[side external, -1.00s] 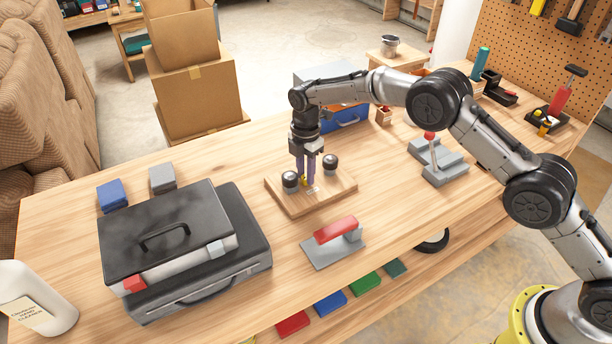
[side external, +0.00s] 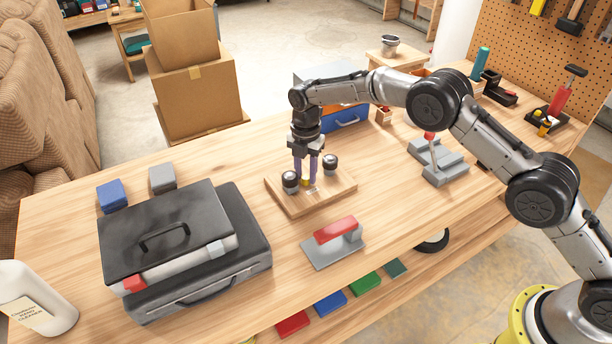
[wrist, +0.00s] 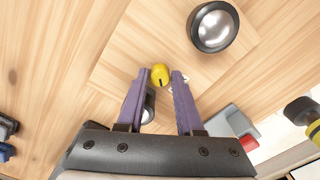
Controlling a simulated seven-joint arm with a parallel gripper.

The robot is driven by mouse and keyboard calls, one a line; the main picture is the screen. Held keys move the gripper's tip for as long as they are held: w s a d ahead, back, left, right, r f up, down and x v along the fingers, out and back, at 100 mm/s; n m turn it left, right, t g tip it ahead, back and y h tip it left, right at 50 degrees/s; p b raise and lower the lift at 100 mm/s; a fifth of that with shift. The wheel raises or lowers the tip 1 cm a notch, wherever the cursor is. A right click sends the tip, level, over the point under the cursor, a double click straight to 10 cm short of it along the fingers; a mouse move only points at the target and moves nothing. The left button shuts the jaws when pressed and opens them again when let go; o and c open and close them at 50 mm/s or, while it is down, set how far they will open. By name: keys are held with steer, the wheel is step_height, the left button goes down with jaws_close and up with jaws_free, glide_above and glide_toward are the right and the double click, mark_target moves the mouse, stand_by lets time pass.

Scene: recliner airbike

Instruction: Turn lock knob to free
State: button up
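The yellow lock knob (wrist: 160,75), with a dark mark on it, sits on a wooden board (side external: 335,197) on the bench. In the side view the knob (side external: 306,181) shows low between my fingers. My gripper (wrist: 161,76) points down over the board with its purple fingers apart. In the wrist view the tips are on either side of the knob, with a gap on the right and a narrower one on the left. A round black knob (wrist: 213,27) stands on one side; another black knob (side external: 290,180) stands on the other, partly hidden by a finger in the wrist view.
A red-handled grey tool (side external: 335,240) lies in front of the board. A black case (side external: 235,250) is to the left, and a grey lever fixture (side external: 440,165) to the right. A blue drawer unit (side external: 347,118) is behind. Bare bench top surrounds the board.

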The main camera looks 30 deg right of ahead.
stand_by(0.3)
steer(key=shift+r, duration=2.5)
steer(key=shift+s+m, duration=0.1)
steer(key=shift+m, duration=0.8)
steer(key=m, duration=0.2)
steer(key=shift+r+m, duration=0.35)
steer(key=shift+m, duration=0.05)
steer(key=m, duration=0.1)
steer(key=r+m, duration=0.1)
steer(key=shift+m, duration=0.4)
steer(key=shift+r+m, duration=0.55)
steer(key=shift+m, duration=0.65)
steer(key=shift+f, duration=3.95)
